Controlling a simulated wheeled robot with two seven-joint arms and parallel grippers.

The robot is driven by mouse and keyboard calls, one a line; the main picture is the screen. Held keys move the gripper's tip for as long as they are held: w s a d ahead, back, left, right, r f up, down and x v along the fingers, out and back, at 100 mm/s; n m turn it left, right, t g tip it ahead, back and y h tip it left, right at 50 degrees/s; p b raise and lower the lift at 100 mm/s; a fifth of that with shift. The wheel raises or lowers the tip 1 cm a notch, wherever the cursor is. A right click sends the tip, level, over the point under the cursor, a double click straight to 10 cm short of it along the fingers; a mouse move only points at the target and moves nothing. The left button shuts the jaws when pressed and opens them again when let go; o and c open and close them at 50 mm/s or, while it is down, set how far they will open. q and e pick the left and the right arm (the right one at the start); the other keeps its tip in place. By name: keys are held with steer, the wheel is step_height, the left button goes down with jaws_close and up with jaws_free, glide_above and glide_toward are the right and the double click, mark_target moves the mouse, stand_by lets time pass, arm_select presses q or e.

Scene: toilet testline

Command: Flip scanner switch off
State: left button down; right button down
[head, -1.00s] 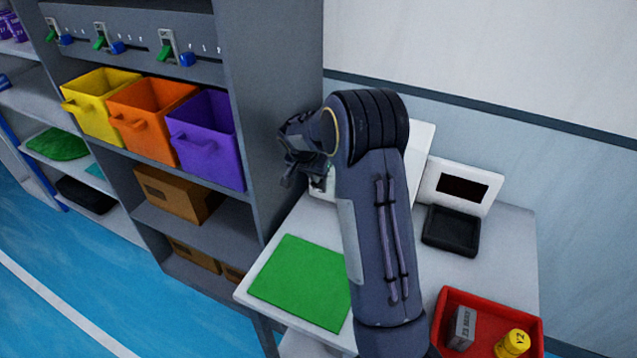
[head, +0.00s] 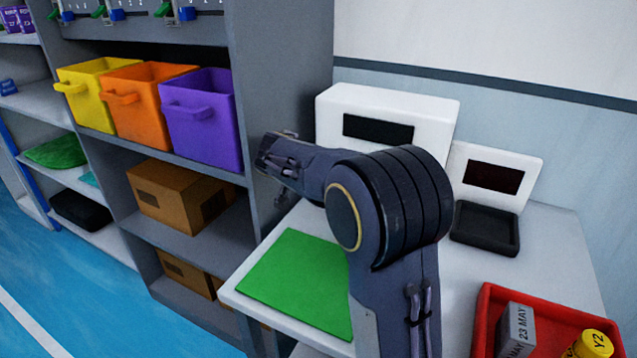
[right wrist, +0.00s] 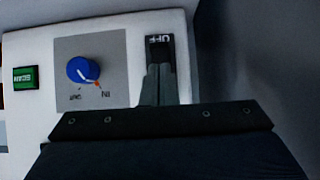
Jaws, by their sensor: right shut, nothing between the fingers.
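In the right wrist view a white panel (right wrist: 32,125) of the scanner fills the left and middle. A black switch part with white letters that look like OFF (right wrist: 158,40) sits near its right edge. My right gripper (right wrist: 162,82) is shut and empty, its fingertips right at the lower end of that part and covering some of it. I cannot tell whether they touch, or the lever's position. In the head view a large white box (head: 430,105) with a dark screen stands behind my right arm, whose gripper is mostly hidden. My left gripper is out of view.
A blue knob (right wrist: 83,70) and a green SCAN label (right wrist: 25,78) are left of the fingers. The table holds a green mat (head: 295,280), a smaller white display (head: 460,165), a black tray (head: 485,225) and a red bin (head: 485,310). A grey shelf (head: 285,60) stands close left.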

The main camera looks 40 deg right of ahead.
steer(key=shift+d+r, duration=0.1)
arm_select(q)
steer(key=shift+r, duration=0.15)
arm_select(e)
steer(key=shift+w+d+r, duration=0.25)
steer(key=shift+w+d, duration=0.1)
steer(key=shift+d, duration=0.2)
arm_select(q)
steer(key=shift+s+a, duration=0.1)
arm_select(e)
steer(key=shift+a, duration=0.1)
